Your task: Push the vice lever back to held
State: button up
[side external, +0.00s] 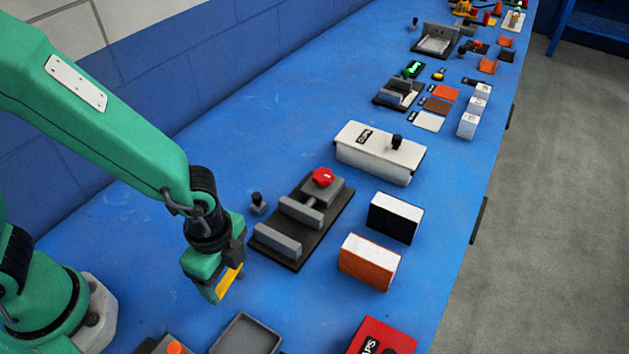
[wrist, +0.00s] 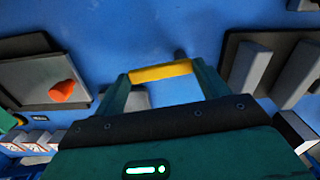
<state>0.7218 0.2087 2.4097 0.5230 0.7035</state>
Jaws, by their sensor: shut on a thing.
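The vice is a dark base plate (side external: 264,251) with two upright grey jaws (side external: 277,241) and a red knob (side external: 322,177) on a grey block at its far end. A small grey block with a black knob (side external: 257,199) stands beside its left edge. I cannot tell which part is the lever. My gripper (side external: 228,287) is left of the vice's near end, apart from it. It is shut on a yellow bar (wrist: 160,72), which spans between its fingers. In the wrist view the vice jaws (wrist: 290,72) are at the right; the red knob is not in that view.
A grey tray (side external: 246,336) lies near my gripper, and an orange-topped item (side external: 175,348) is left of it. Orange (side external: 368,262) and black (side external: 395,217) blocks stand right of the vice. A white box (side external: 378,152) stands behind.

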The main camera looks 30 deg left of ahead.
jog(key=n, duration=0.2)
jog(key=d+n, duration=0.1)
jog(key=n, duration=0.1)
jog(key=shift+w, duration=0.15)
jog(key=n, duration=0.3)
jog(key=d+n, duration=0.1)
jog(key=shift+w+n, duration=0.4)
jog(key=n, duration=0.3)
jog(key=w+n, duration=0.1)
jog(key=shift+d+n, duration=0.25)
jog(key=shift+n, duration=0.05)
jog(key=shift+w+n, duration=0.2)
jog(key=shift+n, duration=0.55)
jog(key=shift+w+n, duration=0.2)
jog(key=shift+n, duration=0.55)
jog(key=o, duration=1.4)
jog(key=shift+r, duration=0.1)
jog(key=shift+r, duration=3.85)
